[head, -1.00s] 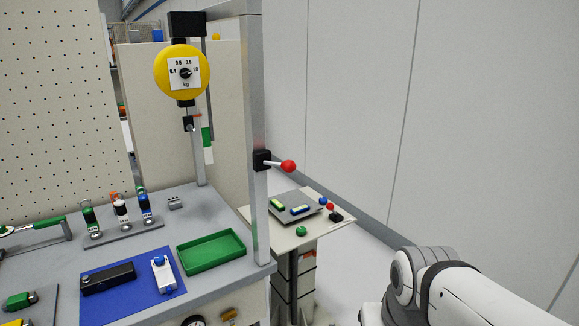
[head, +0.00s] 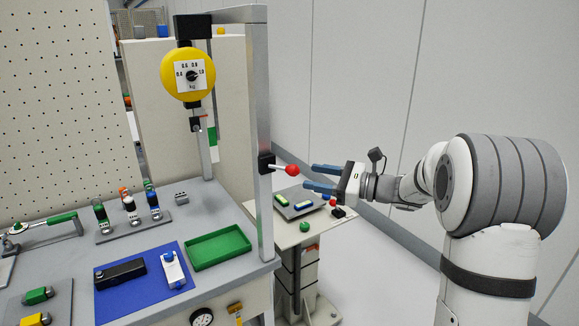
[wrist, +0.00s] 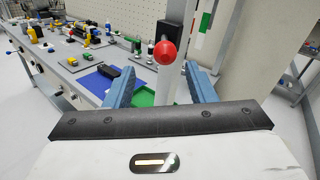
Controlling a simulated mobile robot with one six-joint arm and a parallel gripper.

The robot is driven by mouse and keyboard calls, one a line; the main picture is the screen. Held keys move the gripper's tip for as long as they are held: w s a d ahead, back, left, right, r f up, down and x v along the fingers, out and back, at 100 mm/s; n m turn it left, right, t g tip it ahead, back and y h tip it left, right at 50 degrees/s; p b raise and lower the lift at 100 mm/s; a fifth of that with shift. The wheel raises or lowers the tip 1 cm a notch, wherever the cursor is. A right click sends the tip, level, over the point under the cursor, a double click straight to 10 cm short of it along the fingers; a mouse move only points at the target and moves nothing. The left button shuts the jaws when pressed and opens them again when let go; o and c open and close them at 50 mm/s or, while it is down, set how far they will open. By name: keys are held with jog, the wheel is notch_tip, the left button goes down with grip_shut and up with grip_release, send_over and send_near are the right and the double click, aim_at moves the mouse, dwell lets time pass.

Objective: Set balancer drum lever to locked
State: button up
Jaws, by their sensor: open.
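The lever is a short metal rod with a red ball knob (head: 292,170), on a black pivot block (head: 266,164) on the grey upright post. It points right and slightly down in the head view. The yellow balancer drum (head: 188,73) with its dial hangs higher on the frame. My gripper (head: 312,177) is open, its blue fingers pointing left just right of the knob, apart from it. In the wrist view the red knob (wrist: 165,52) lies ahead, between and beyond the open fingers (wrist: 161,80). Nothing is held.
The metal post (head: 260,110) stands at the bench's right edge. A green tray (head: 218,248) and a blue mat (head: 125,298) lie on the bench. A small side table (head: 283,238) with several coloured buttons stands below my gripper. The floor to the right is free.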

aim_at(299, 172)
jog(key=shift+w+a+r, duration=0.15)
jog(key=shift+w+a, duration=0.05)
jog(key=shift+w, duration=0.1)
jog(key=p+x, duration=0.2)
jog(key=x, duration=0.5)
grip_shut()
jog(key=shift+a, duration=0.1)
